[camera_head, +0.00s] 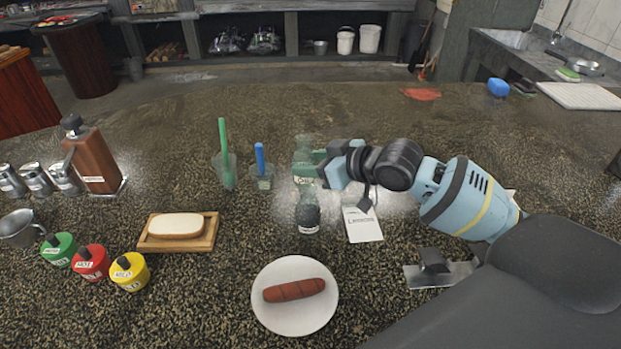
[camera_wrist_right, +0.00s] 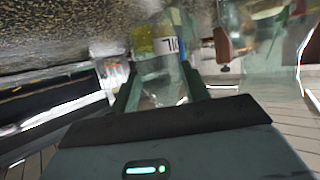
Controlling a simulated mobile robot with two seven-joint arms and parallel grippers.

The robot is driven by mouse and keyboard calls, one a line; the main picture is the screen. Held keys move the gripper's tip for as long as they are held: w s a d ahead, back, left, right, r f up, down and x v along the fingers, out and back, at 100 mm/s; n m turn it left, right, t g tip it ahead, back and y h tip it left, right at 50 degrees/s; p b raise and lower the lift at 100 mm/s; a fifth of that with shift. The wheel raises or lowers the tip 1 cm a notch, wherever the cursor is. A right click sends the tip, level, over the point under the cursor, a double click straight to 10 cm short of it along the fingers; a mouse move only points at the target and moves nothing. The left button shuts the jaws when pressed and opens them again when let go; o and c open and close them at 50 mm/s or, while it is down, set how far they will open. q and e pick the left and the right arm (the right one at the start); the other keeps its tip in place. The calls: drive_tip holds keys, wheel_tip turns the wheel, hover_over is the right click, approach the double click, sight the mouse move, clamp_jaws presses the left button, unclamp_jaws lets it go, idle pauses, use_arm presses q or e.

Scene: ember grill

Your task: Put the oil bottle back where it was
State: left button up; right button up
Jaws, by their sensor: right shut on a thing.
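The oil bottle (camera_head: 304,160) is clear greenish glass with a pale label, at the middle of the counter in the head view. My right gripper (camera_head: 322,168) reaches it from the right and is shut on it. In the right wrist view, the bottle (camera_wrist_right: 163,50) sits between the two fingers, and its label reads OIL. The bottle looks upright in the head view; I cannot tell whether its base touches the counter. My left gripper is not in view.
A dark-filled jar (camera_head: 308,217) stands just in front of the bottle, and a printed card (camera_head: 362,224) lies to its right. Cups with a green brush (camera_head: 223,160) and a blue brush (camera_head: 261,165) stand left. A plate (camera_head: 295,326) with sausage is nearer.

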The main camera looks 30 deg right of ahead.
drive_tip(key=shift+f, duration=0.25)
drive_tip(key=shift+f, duration=1.75)
drive_tip(key=o, duration=1.1)
drive_tip(key=shift+f, duration=0.15)
